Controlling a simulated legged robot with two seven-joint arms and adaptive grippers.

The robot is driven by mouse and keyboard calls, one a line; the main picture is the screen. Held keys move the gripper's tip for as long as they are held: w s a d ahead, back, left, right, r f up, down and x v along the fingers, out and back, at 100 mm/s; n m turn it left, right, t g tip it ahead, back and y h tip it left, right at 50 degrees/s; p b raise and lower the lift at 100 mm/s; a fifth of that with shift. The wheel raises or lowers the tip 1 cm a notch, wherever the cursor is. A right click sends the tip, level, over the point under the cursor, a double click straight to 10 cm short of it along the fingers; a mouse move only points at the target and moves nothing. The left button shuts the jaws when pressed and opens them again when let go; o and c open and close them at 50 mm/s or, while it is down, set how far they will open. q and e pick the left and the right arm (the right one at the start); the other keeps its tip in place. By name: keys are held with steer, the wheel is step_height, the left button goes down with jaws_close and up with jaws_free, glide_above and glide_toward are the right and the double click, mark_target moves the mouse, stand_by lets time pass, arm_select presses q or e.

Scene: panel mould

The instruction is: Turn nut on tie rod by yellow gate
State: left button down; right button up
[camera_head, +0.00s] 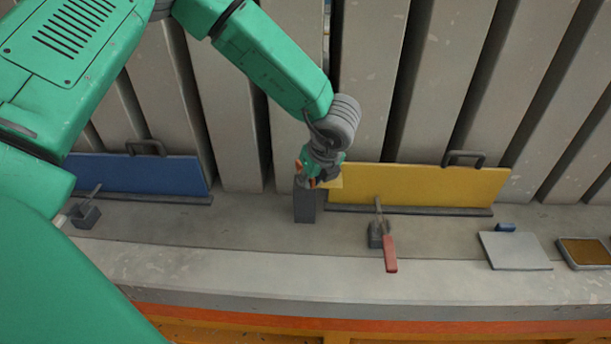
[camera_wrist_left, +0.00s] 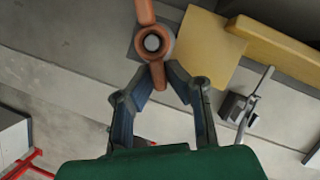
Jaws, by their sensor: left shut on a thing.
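The orange-brown nut (camera_wrist_left: 144,42) has a ring and two long wings. It sits around the grey end of the tie rod (camera_wrist_left: 152,43) in the left wrist view. My left gripper (camera_wrist_left: 158,74) is shut on the lower wing, one finger on each side. In the head view the gripper (camera_head: 316,178) is at the top of a grey block (camera_head: 304,207), just left of the yellow gate (camera_head: 425,187). Orange bits of the nut show beside the fingers there, mostly hidden. My right gripper is in neither view.
A toggle clamp with a red handle (camera_head: 390,254) stands in front of the yellow gate. A blue gate (camera_head: 140,175) is at left with another clamp (camera_head: 86,214). A grey plate (camera_head: 514,251) and a brown-filled tray (camera_head: 586,252) lie at right.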

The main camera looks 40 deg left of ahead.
arm_select(q)
steer(key=n, duration=0.1)
steer(key=w+n+g, duration=0.1)
steer(key=n, duration=0.1)
steer(key=shift+w+n+y, duration=0.15)
steer(key=shift+n+y, duration=0.15)
steer(key=shift+y, duration=0.1)
steer(key=shift+r, duration=0.1)
steer(key=n, duration=0.1)
steer(key=w+n+g, duration=0.1)
steer(key=n, duration=0.1)
steer(key=shift+w+a+n+g, duration=0.1)
steer(key=shift+w+n+g, duration=0.15)
steer(key=shift+n, duration=0.4)
steer(key=shift+w+a+n+g, duration=0.1)
steer(key=shift+n+g, duration=0.25)
steer(key=shift+n, duration=0.25)
steer(key=shift+w+n+g, duration=0.2)
steer(key=shift+n+g, duration=0.1)
steer(key=shift+n, duration=0.35)
